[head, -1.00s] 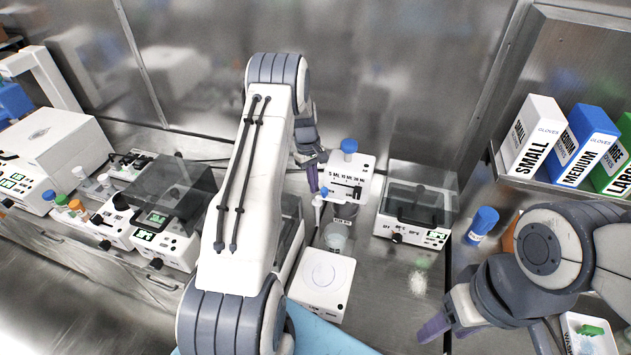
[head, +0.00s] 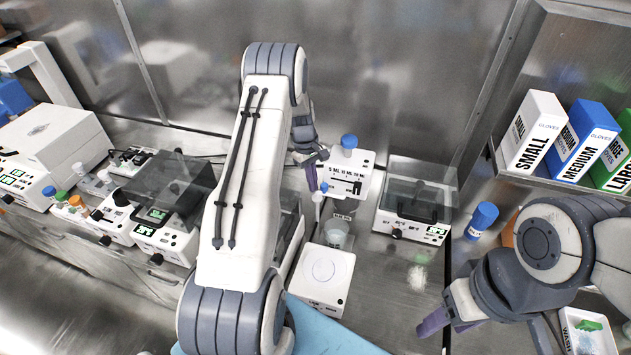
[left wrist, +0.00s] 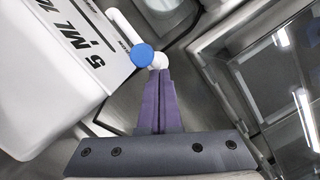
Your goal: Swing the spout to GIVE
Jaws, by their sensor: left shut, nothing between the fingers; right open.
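The white dispenser box (head: 362,163), marked in ML with a blue cap on top, stands by the back wall. Its white spout, a bent tube with a blue knob, shows in the left wrist view (left wrist: 122,25); in the head view its small blue knob (head: 317,197) is just below my left fingertips. My left gripper (head: 311,184) is shut and empty, pointing down beside the spout. In the left wrist view its purple fingertips (left wrist: 158,74) are right at the spout's end; I cannot tell whether they touch. No GIVE mark is legible. My right gripper (head: 442,322) is open and empty, lower right.
A clear cup (head: 336,234) stands below the spout, behind a white balance-like device (head: 323,277). A lidded device (head: 412,225) stands right of the dispenser. A blue-capped vial (head: 482,220) and glove boxes (head: 585,140) are further right. My left arm hides part of the bench.

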